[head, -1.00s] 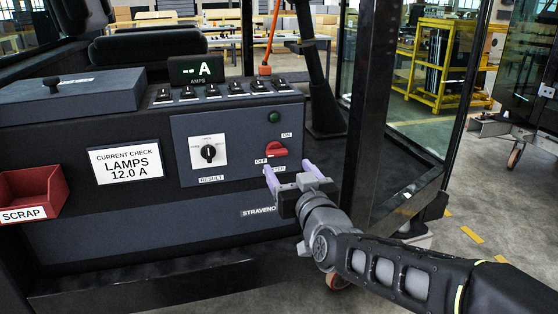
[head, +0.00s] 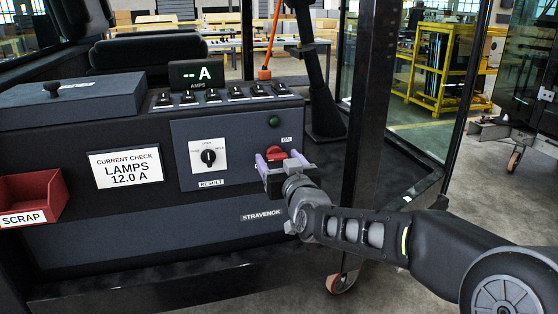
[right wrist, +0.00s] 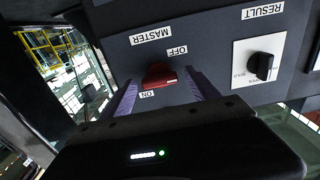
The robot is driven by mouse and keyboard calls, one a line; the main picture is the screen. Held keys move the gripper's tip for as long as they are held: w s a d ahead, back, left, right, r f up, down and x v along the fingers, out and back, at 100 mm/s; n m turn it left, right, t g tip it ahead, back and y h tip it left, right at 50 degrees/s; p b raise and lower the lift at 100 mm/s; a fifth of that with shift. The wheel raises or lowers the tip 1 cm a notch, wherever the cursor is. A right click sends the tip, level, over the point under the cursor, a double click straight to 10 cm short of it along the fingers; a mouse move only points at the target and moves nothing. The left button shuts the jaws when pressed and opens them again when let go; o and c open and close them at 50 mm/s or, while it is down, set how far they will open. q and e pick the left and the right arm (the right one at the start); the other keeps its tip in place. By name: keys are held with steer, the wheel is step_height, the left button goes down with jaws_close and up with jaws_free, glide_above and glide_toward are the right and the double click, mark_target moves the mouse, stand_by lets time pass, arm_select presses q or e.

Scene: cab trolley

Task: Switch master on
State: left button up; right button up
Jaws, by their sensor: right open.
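The red master switch (head: 276,153) is on the dark panel, below a green lamp (head: 274,122). My right gripper (head: 278,160) is open in front of it, its two purple fingers on either side of the knob. In the right wrist view the red knob (right wrist: 158,75) lies between the fingers, with clear gaps beside it; the OFF, ON and MASTER labels appear upside down. In the head view the gripper hides OFF and MASTER. I cannot tell for sure which label the knob points to. My left gripper is not in view.
Left of the switch is a black RESULT knob (head: 208,157). A display (head: 196,73) reads "-- A" above a row of black rocker switches. A red SCRAP bin (head: 33,198) is at the far left. A dark post (head: 369,120) stands right of the panel.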

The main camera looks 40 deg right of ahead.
steer(key=shift+c, duration=0.4)
steer(key=c, duration=1.3)
